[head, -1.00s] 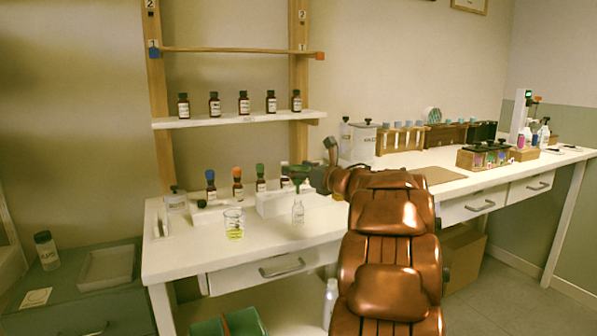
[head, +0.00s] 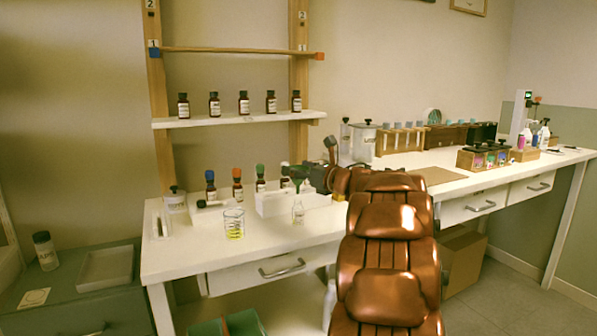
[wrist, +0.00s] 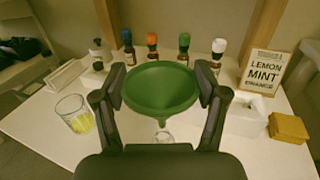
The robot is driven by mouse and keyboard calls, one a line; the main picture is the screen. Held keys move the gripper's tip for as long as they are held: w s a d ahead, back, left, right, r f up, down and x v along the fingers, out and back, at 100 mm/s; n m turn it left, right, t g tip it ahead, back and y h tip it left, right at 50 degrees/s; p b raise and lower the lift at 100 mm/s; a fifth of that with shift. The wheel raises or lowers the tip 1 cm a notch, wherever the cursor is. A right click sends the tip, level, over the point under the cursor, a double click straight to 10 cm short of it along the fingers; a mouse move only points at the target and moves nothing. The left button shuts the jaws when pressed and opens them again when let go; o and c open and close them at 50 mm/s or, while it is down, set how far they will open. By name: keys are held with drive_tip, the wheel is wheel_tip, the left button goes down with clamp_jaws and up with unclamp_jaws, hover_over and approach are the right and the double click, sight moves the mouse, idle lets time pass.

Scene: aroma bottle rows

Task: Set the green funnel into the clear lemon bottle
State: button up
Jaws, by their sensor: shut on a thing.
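My gripper (wrist: 158,100) is shut on the green funnel (wrist: 160,88), with one finger on each side of its rim. In the head view the funnel (head: 297,172) is held upright over the clear bottle (head: 298,213), which stands on the white bench. Its spout points down towards the bottle's neck; I cannot tell whether the tip is just above the mouth or inside it. In the wrist view the funnel and my gripper hide most of the clear bottle (wrist: 162,137); only a bit of glass shows below the funnel.
A beaker of yellow liquid (head: 234,224) stands to the left of the clear bottle. Brown bottles with coloured caps (head: 237,185) and a white block (head: 270,205) are behind. A "Lemon Mint" sign (wrist: 264,70) and a yellow block (wrist: 289,127) stand at the right. The bench front is clear.

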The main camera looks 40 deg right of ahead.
sight(298, 185)
drive_tip(key=shift+f+b, duration=2.5)
drive_tip(key=shift+b, duration=0.35)
idle(0.3)
drive_tip(key=o, duration=1)
drive_tip(key=shift+r, duration=0.1)
drive_tip(key=s, duration=1.2)
